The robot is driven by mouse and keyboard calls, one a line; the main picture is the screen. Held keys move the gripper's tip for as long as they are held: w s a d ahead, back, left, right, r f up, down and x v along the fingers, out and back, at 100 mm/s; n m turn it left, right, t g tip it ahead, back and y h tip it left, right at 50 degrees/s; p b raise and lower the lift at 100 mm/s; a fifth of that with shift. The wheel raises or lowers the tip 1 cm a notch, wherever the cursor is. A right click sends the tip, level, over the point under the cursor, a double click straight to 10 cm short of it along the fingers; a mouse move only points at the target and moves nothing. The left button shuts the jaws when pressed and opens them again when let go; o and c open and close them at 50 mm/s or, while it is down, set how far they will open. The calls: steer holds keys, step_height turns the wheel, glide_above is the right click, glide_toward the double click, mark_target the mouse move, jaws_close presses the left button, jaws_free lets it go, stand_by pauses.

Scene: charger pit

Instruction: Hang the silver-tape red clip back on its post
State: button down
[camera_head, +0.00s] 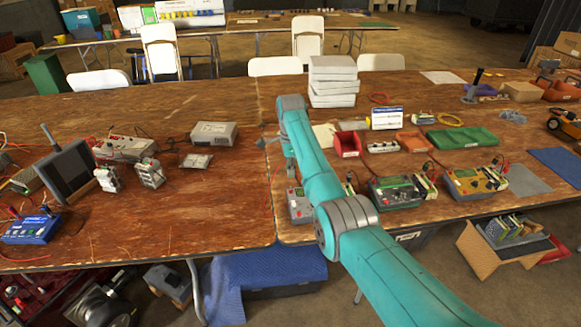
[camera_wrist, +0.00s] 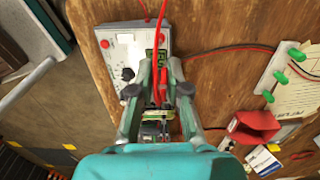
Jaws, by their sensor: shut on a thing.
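In the wrist view my gripper (camera_wrist: 160,82) is shut on a red clip (camera_wrist: 163,88), with a red lead rising from it. I cannot make out the silver tape on it. The clip is above the near end of a grey charger (camera_wrist: 118,45) with a green display. A small board-like block with yellow and green parts (camera_wrist: 155,114) shows just below the fingers. No post can be made out clearly, and I cannot tell whether the clip touches one. In the head view the grey charger (camera_head: 298,207) is partly behind my arm, and the gripper is mostly hidden.
A teal charger (camera_head: 397,193) and a yellow charger (camera_head: 474,181) stand to the right, with leads. A red bin (camera_head: 347,144), a white sign (camera_head: 387,118) and a stack of pale boxes (camera_head: 333,80) are behind. The left table (camera_head: 190,205) has bare wood near its front.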

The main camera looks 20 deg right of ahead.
steer(key=shift+f, duration=2.95)
steer(key=shift+f, duration=0.25)
steer(key=c, duration=1.1)
jaws_free()
steer(key=shift+o, duration=0.2)
steer(key=shift+o, duration=1)
steer(key=shift+r, duration=3.8)
